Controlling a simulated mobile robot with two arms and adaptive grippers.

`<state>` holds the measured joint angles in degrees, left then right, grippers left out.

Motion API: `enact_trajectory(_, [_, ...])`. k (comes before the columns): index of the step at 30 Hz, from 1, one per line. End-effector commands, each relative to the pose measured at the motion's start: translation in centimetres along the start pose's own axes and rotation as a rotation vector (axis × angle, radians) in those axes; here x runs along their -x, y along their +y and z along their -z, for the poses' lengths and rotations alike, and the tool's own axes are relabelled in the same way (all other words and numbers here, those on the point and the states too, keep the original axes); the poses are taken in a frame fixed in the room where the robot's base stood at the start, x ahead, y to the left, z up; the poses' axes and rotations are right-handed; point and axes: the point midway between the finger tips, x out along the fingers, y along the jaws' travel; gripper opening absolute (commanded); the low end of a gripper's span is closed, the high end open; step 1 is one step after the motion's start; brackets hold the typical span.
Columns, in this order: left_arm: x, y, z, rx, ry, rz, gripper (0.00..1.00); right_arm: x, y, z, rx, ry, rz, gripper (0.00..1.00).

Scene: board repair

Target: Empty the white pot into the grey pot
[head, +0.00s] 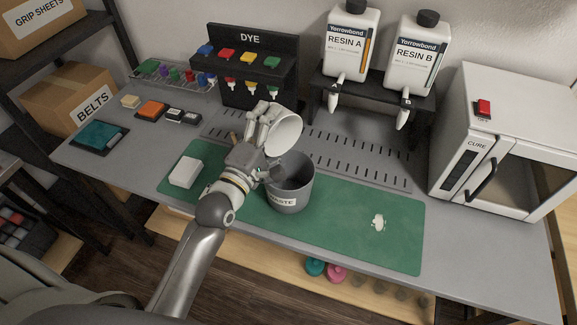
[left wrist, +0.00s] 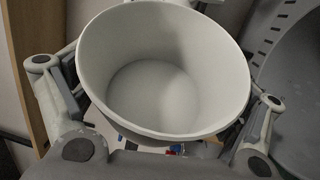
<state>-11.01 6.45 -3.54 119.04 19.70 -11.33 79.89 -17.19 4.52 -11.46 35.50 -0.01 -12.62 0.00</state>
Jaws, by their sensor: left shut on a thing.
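The white pot (head: 287,132) is in my left gripper (head: 262,140), above the mat and just behind and above the grey pot. It is tilted, with its open mouth toward the lower right. The grey pot (head: 288,202), labelled WASTE, stands upright on the green mat; its inside is partly hidden by my gripper. In the left wrist view the white pot (left wrist: 165,70) sits between the two fingers. Its inside looks pale and bare, and no stream shows. Part of the grey pot (left wrist: 300,90) seems to show at the right edge. My right gripper is not seen.
A white block (head: 186,172) and a white splotch (head: 378,222) are on the green mat (head: 345,225). Behind stand the dye rack (head: 250,60) and the resin stand with bottles (head: 350,45). The cure oven (head: 500,150) is at right. The mat's right part is mostly clear.

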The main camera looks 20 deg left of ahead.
Motion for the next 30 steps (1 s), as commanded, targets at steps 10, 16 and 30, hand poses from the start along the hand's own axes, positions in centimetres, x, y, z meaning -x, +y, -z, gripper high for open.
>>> enact_trajectory(10, [-0.9, -0.6, 2.4, 0.267, 0.038, 0.107, 0.62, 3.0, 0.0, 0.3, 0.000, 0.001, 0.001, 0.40])
enact_trajectory(16, [-1.2, -0.3, 2.8, 0.317, 0.045, 0.127, 0.62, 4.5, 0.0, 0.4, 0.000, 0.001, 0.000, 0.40])
enact_trajectory(30, [-1.5, -0.2, 3.5, 0.540, 0.075, 0.221, 0.62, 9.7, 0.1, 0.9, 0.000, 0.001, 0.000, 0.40])
